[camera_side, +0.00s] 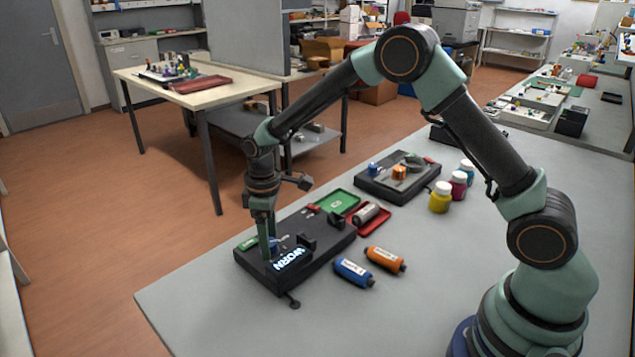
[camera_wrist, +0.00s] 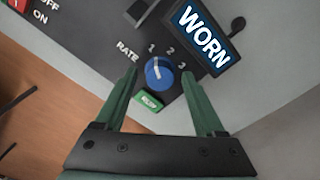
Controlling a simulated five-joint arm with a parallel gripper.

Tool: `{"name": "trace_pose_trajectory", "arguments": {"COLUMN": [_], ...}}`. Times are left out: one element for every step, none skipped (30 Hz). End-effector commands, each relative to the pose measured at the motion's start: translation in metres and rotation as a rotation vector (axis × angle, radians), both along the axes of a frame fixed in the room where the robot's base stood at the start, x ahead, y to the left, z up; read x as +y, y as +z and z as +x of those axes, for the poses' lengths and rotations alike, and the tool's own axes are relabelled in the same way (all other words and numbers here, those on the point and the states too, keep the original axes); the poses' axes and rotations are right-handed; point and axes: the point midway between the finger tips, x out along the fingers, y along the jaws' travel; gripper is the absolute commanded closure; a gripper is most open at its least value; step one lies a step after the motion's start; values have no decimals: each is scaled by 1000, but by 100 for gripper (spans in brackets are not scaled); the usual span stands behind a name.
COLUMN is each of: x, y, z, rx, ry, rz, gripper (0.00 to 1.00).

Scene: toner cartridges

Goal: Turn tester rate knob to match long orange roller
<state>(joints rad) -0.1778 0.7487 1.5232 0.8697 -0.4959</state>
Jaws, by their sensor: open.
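The rate knob (camera_wrist: 159,72) is blue with a white mark, and the numbers 1, 2 and 3 arc above and to its right in the wrist view. My gripper (camera_wrist: 160,76) is open, with a green finger on either side of the knob; contact is unclear. In the side view my gripper (camera_side: 268,247) points down at the near-left end of the black tester (camera_side: 325,246). The lit display (camera_wrist: 203,37) reads WORN. The orange roller (camera_side: 385,260) lies on the table right of the tester.
A blue roller (camera_side: 353,272) lies beside the orange one. A grey roller rests in a red tray (camera_side: 381,223) near a green tray (camera_side: 337,202). Behind are another black device (camera_side: 380,187) and several bottles (camera_side: 440,198).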

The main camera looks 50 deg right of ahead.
Motion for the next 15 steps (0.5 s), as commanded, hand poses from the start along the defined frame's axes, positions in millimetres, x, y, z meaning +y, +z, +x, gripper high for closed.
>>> {"name": "trace_pose_trajectory", "arguments": {"x": [0,0,0,0,0,0,0,0,0,0,0,0,0,0,0], "y": [0,0,0,0,0,0,0,0,0,0,1,1,1,1,1], "z": [0,0,0,0,0,0,0,0,0,0,0,0,0,0,0], "rx": [0,0,0,0,0,0,0,0,0,0,0,0,0,0,0], "ry": [0,0,0,0,0,0,0,0,0,0,0,-1,-3,-5,-10], "rz": [0,0,0,0,0,0,0,0,0,0,0,0,0,0,0], "gripper": [29,29,36,48,59,74,86,97,100,100,100,100,100,100,100]}}
